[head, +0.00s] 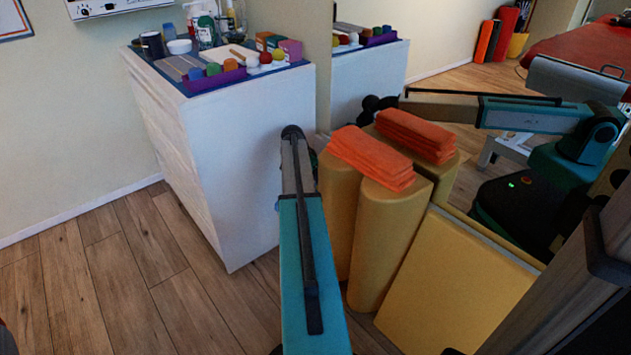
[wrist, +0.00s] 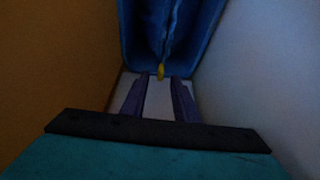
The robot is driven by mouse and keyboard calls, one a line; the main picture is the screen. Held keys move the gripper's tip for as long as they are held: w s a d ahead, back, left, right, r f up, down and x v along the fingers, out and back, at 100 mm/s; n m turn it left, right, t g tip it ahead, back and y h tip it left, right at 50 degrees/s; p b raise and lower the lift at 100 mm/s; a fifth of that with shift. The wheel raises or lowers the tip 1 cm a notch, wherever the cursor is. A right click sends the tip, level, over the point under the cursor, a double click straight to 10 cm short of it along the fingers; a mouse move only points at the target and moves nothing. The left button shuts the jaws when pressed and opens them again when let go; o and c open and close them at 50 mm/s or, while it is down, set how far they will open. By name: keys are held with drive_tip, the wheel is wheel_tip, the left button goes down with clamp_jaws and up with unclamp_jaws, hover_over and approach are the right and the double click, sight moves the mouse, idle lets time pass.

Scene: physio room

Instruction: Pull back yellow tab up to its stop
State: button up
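In the head view my arm reaches down between the white cabinet and the yellow bolsters. My gripper, the tab and the blue thing are hidden there.
The white cabinet (head: 235,170) stands left, with a purple tray (head: 215,82), bottles and cups on top. Yellow bolsters (head: 375,245) with orange towels (head: 368,155) stand close on the right. A mirror behind reflects the cabinet and my body. Wooden floor (head: 110,280) at left is clear.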

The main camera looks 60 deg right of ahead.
drive_tip(key=p+v, duration=0.3)
drive_tip(key=v, duration=0.8)
drive_tip(key=shift+r, duration=0.15)
drive_tip(key=shift+w+a, duration=0.15)
drive_tip(key=w+a+f+n+y+p, duration=0.1)
drive_tip(key=w+a+f+n+p, duration=0.2)
drive_tip(key=a, duration=0.6)
drive_tip(key=w+a+f+n+y+p, duration=0.15)
drive_tip(key=a+f+p, duration=0.25)
drive_tip(key=a, duration=0.5)
drive_tip(key=s+a+f+n+p, duration=0.1)
drive_tip(key=a+f+n+p, duration=0.2)
drive_tip(key=a, duration=0.7)
drive_tip(key=s+a+f+n+p, duration=0.15)
drive_tip(key=a+n+p, duration=0.3)
drive_tip(key=a, duration=0.65)
drive_tip(key=s+a+r+n+g+y+p, duration=0.1)
drive_tip(key=s+a+n+g+p, duration=0.3)
drive_tip(key=s+a, duration=1.9)
drive_tip(key=a+r+n+p, duration=0.1)
drive_tip(key=a+n+p, duration=0.3)
drive_tip(key=p, duration=0.5)
drive_tip(key=shift+s+n+y, duration=0.25)
drive_tip(key=shift+n+y, duration=0.1)
drive_tip(key=shift+n, duration=0.45)
drive_tip(key=shift+d+r, duration=0.15)
drive_tip(key=shift+d, duration=0.05)
